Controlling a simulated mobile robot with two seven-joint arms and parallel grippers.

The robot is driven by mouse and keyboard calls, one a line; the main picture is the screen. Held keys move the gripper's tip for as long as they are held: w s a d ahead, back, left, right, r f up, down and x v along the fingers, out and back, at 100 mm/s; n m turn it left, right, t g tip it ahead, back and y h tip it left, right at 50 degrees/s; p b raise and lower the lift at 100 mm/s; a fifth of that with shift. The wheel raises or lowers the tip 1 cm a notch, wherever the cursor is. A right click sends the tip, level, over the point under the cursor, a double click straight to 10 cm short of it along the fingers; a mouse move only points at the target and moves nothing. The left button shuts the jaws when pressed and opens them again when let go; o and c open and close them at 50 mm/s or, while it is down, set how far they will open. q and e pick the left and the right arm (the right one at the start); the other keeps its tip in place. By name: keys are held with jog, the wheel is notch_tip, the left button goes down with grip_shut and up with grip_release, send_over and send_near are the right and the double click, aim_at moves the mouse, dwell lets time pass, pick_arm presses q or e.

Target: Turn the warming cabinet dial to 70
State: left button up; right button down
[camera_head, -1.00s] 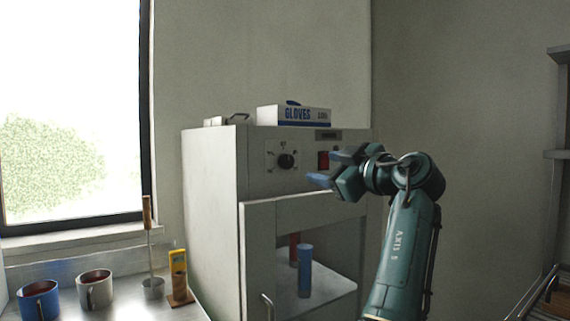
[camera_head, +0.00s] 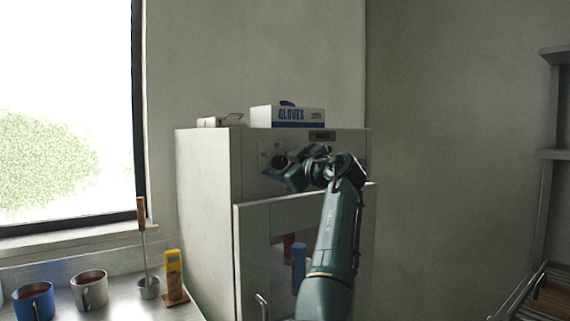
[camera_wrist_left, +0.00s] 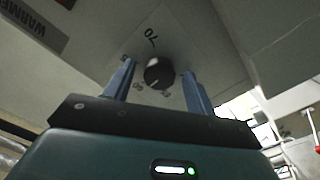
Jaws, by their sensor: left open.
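The warming cabinet (camera_head: 205,200) is a pale grey box in the head view. Its round black dial (camera_head: 279,161) sits high on the front panel, partly hidden by my left gripper. In the left wrist view, the dial (camera_wrist_left: 158,72) lies between the fingers, with the number 70 printed above it in that picture. A pale mark shows on the dial's lower part; its exact reading is too small to tell. My left gripper (camera_head: 277,168) is open at the panel, and its two fingers (camera_wrist_left: 158,84) stand either side of the dial without visibly closing on it. My right gripper is not in view.
A glove box (camera_head: 288,116) lies on the cabinet top. The cabinet's front (camera_head: 252,235) has a window showing a blue cylinder (camera_head: 299,262) and a red one. Mugs (camera_head: 36,300) and a yellow-topped item (camera_head: 174,270) stand on the left counter. A shelf rack is far right.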

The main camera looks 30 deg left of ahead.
pick_arm(q)
jog(key=c, duration=1)
jog(key=shift+o, duration=0.2)
